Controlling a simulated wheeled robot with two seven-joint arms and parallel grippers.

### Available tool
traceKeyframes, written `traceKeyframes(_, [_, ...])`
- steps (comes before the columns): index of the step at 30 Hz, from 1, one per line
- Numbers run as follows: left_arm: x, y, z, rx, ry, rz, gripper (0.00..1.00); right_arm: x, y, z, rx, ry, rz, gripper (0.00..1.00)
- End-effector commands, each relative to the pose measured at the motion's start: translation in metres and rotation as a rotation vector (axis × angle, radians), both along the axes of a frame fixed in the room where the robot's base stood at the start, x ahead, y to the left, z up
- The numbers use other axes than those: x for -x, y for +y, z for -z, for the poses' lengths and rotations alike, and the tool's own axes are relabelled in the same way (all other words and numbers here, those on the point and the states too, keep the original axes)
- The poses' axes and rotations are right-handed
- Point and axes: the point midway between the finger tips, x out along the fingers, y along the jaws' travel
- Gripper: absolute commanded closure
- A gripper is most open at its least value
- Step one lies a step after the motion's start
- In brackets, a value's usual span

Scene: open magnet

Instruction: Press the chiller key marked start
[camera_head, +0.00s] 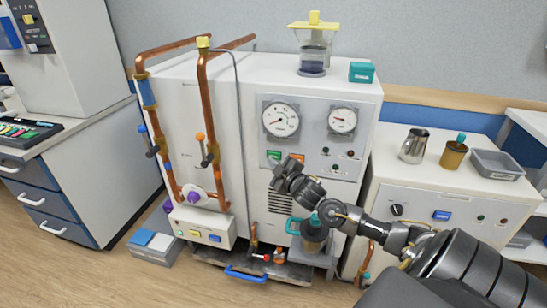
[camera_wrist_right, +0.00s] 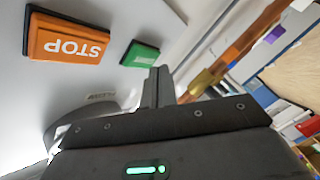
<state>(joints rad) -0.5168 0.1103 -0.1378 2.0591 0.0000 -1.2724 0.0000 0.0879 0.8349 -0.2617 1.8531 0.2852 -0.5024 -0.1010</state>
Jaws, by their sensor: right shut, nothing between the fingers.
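The chiller (camera_head: 255,110) is the white cabinet with two gauges. On its front panel the green key (camera_head: 274,155) sits left of an orange key (camera_head: 296,158). In the right wrist view the orange key (camera_wrist_right: 65,42) reads STOP upside down. The green key (camera_wrist_right: 140,54) is beside it, its marking not readable at this angle. My right gripper (camera_head: 285,172) is shut and empty, just below the keys in the head view. Its fingertips (camera_wrist_right: 158,84) are close to the green key in the wrist view; I cannot tell whether they touch. My left gripper is out of view.
Copper pipes (camera_head: 207,110) with valve levers stand left of the keys. A teal-handled vessel (camera_head: 314,232) stands below my right wrist. A right-hand cabinet (camera_head: 425,190) carries a metal jug (camera_head: 414,146) and a grey tray (camera_head: 496,165). A blue handle (camera_head: 246,274) sits low in front.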

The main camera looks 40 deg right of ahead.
Motion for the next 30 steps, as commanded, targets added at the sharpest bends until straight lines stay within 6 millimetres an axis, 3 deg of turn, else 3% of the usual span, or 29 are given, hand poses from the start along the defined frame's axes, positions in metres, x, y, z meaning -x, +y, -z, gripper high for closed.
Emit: traceKeyframes(30, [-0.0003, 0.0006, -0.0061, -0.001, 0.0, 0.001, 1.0, -0.0063, -0.0084, -0.0006, 0.0, 0.0, 0.0, 1.0])
